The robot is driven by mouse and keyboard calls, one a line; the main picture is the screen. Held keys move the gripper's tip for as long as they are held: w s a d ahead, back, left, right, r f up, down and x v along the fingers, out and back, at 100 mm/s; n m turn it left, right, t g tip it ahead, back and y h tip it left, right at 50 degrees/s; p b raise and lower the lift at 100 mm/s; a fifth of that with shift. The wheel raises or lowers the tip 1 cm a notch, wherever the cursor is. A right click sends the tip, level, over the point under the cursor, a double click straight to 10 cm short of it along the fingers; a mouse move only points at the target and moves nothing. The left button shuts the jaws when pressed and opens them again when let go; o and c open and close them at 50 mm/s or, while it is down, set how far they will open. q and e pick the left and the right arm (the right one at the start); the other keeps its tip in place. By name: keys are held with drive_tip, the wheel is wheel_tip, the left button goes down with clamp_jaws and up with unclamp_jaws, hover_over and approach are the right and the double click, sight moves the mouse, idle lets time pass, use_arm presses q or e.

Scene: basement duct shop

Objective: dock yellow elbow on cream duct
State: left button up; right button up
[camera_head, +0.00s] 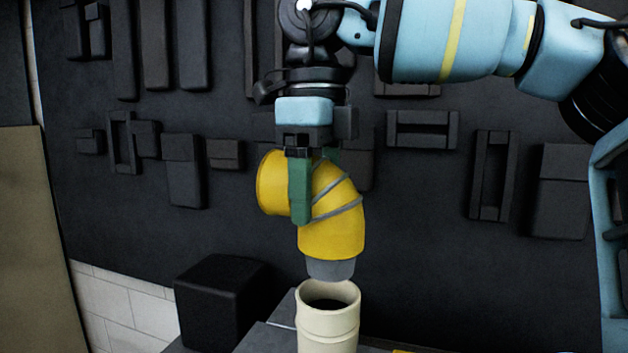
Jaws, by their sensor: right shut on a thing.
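The yellow elbow (338,226) has grey seam bands and a grey collar (330,269) at its lower end. My right gripper (312,190) is shut on the elbow from above, one green finger showing across its front. The elbow's other opening faces left. The cream duct (328,330) stands upright below, its round open top facing up. The grey collar hangs just above the duct's mouth, roughly in line with it, and appears apart from it. The duct's lower part is cut off by the frame. My left gripper is not in view.
A black box (220,300) stands left of the duct on a dark grey surface (262,340). A dark wall panel (420,260) with several dark raised shapes is behind. A small yellow thing shows at the bottom edge, right of the duct. Space right of the elbow is clear.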

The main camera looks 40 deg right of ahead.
sight(315, 232)
drive_tip(key=shift+w+r, duration=0.1)
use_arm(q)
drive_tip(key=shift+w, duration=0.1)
use_arm(e)
drive_tip(key=shift+f, duration=0.25)
drive_tip(key=shift+f+b, duration=1)
drive_tip(key=shift+f, duration=1.5)
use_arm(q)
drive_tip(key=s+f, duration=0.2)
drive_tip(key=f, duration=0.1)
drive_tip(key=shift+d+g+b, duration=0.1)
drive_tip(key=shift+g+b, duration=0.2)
use_arm(e)
drive_tip(key=shift+f, duration=0.15)
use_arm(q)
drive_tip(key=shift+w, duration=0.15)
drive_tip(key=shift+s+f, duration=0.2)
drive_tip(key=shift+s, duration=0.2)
